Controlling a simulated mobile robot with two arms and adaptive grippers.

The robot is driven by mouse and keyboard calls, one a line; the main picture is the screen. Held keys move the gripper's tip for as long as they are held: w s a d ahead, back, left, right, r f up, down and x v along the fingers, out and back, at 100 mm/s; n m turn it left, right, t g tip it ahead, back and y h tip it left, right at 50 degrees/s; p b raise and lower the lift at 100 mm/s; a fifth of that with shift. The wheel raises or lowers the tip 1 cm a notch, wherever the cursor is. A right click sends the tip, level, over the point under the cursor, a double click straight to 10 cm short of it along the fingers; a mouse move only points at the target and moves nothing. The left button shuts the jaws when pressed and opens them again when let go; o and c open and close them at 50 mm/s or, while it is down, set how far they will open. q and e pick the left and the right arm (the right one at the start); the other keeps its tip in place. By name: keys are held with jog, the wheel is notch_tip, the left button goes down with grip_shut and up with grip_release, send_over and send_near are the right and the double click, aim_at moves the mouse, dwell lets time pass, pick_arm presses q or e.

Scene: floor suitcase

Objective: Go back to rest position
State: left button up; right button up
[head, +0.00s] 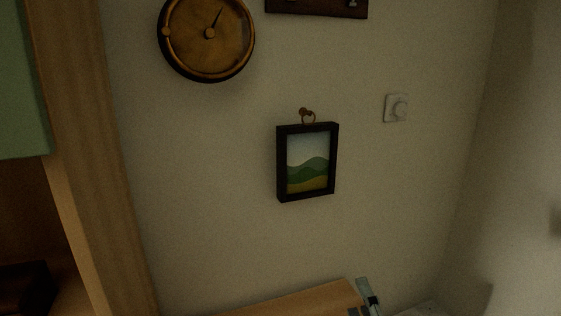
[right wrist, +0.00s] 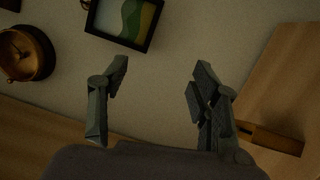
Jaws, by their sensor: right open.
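A small black-framed picture (head: 307,162) of green hills hangs on the wall from a ring on a hook (head: 305,114). My right gripper (head: 366,297) shows only in part at the bottom of the head view, below and to the right of the picture and apart from it. In the right wrist view my right gripper (right wrist: 160,75) has its two fingers wide apart with nothing between them. The picture also shows at the top of that view (right wrist: 150,20), beyond the fingertips. My left gripper is not in view.
A round bronze clock (head: 207,65) hangs at the upper left, with a dark hook rack (head: 318,8) beside it. A white dial switch (head: 396,108) is at the right. A wooden cabinet post (head: 90,150) stands at the left. A wooden surface (head: 300,298) lies below the picture.

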jog(key=s+d+f+m+g+h, duration=0.2)
jog(key=s+d+f+m+g, duration=0.15)
jog(key=f+m, duration=0.4)
jog(key=s+d+f+m+g+h, duration=0.25)
jog(key=f+m+g, duration=0.2)
jog(key=f, duration=0.55)
jog(key=s+f+m+g+y, duration=0.2)
jog(key=s+f+m+g, duration=0.5)
jog(key=s+f, duration=0.6)
notch_tip(320, 180, down, 11)
jog(key=g, duration=0.1)
jog(key=s+f, duration=0.5)
jog(key=f, duration=0.6)
jog(key=s+d+f+g, duration=0.1)
jog(key=s+f, duration=0.4)
jog(key=f, duration=0.6)
jog(key=shift+s+f+n, duration=0.2)
jog(key=shift+s+n, duration=0.05)
jog(key=shift+n, duration=0.05)
jog(key=shift+g, duration=0.4)
jog(key=s+f, duration=0.2)
jog(key=s, duration=0.1)
jog(key=s+d+f, duration=0.1)
jog(key=s+f, duration=0.1)
jog(key=s, duration=0.1)
jog(key=s+d+f, duration=0.1)
jog(key=s+f, duration=0.1)
jog(key=s, duration=0.2)
jog(key=shift+f, duration=0.1)
